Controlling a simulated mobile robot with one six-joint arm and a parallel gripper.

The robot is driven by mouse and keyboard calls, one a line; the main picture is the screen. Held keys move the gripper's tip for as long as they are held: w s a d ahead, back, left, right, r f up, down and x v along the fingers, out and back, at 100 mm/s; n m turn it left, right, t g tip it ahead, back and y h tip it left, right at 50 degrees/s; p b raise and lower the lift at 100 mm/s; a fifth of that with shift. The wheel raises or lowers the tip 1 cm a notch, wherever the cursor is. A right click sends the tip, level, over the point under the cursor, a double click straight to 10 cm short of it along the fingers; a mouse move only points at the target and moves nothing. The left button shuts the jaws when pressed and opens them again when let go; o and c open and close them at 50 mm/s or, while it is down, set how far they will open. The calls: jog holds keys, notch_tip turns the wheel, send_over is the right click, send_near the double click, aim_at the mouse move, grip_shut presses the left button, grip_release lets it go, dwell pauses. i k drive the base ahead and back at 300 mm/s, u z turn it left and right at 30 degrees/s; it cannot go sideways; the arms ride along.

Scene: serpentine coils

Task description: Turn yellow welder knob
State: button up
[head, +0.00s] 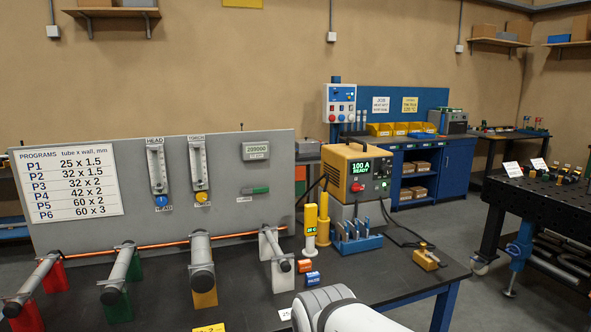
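The yellow welder (340,172) stands at the back right of the dark bench, on a grey box. Its front has a lit green display (360,167) that reads "100 A READY". A small red knob (357,187) sits below the display on the left of the front. Several small lights or buttons are at its right. A yellow knob (201,197) is on the separate flow meter labelled TORCH, on the grey panel. My gripper is not in view; only a white part of my arm shows at the bottom centre.
Tubes on coloured stands (203,280) line the bench's left and middle. A yellow post-like device (310,220) and a blue tool rack (357,243) stand in front of the welder. A cable runs to a yellow block (426,259). A black perforated table (545,205) is at the right.

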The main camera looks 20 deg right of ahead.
aim_at(385, 169)
jog(key=z, duration=2.8)
jog(key=i, duration=0.95)
jog(key=u, duration=2.5)
jog(key=i, duration=0.45)
jog(key=z, duration=0.15)
